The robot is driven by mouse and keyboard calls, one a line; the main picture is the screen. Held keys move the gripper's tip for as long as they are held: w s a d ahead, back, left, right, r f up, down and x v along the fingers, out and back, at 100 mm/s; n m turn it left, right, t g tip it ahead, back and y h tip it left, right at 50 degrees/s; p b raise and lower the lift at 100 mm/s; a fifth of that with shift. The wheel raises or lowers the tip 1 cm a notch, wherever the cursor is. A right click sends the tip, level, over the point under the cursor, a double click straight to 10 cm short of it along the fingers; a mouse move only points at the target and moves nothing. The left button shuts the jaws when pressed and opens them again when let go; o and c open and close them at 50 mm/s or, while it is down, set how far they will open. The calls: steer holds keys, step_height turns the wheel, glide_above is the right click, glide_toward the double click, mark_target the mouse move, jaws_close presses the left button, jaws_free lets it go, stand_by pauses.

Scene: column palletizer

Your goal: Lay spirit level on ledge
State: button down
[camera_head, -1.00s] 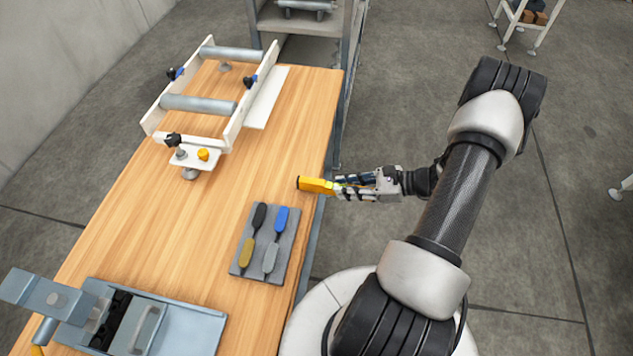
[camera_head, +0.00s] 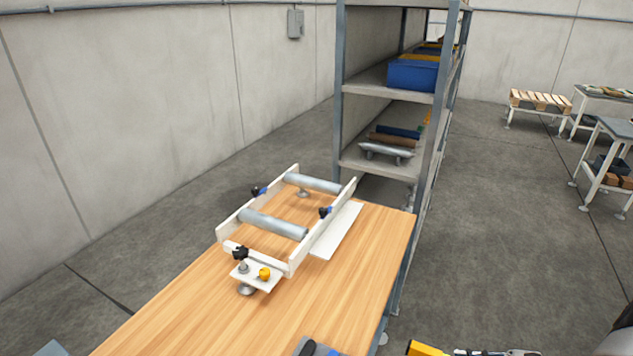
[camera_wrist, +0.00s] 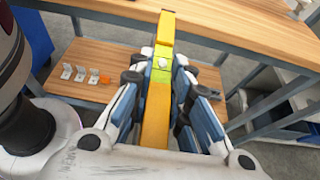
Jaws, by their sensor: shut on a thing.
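The spirit level is a yellow bar with a green vial section. In the wrist view the spirit level (camera_wrist: 156,112) lies lengthwise between the fingers of my gripper (camera_wrist: 165,78), which is shut on it. In the head view only the level's yellow end (camera_head: 424,349) and part of my gripper (camera_head: 490,352) show at the bottom edge, right of the workbench. A flat white ledge (camera_head: 338,232) runs along the right side of the white roller frame (camera_head: 300,247) on the bench. The ledge looks bare, and the level is apart from it.
The wooden workbench (camera_head: 365,265) has clear room right of the ledge. A grey tool tray (camera_head: 318,350) is cut off at the bottom edge. A tall metal rack (camera_head: 340,120) stands behind the bench. In the wrist view, a lower wooden shelf (camera_wrist: 90,93) holds several small items.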

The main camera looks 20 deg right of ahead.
steer(key=w+a+r, duration=0.4)
steer(key=w+a, duration=0.2)
steer(key=w, duration=0.3)
steer(key=w+a+r, duration=0.2)
steer(key=w+a, duration=0.1)
steer(key=a, duration=0.5)
steer(key=w+a+r+n+g+y, duration=0.1)
steer(key=w+a+r, duration=0.2)
steer(key=a, duration=0.6)
steer(key=w+a+r, duration=0.2)
steer(key=w+a, duration=0.3)
steer(key=a, duration=0.4)
steer(key=shift+w+r+n+g, duration=0.25)
steer(key=shift+r+n+g, duration=0.05)
steer(key=shift+n, duration=0.1)
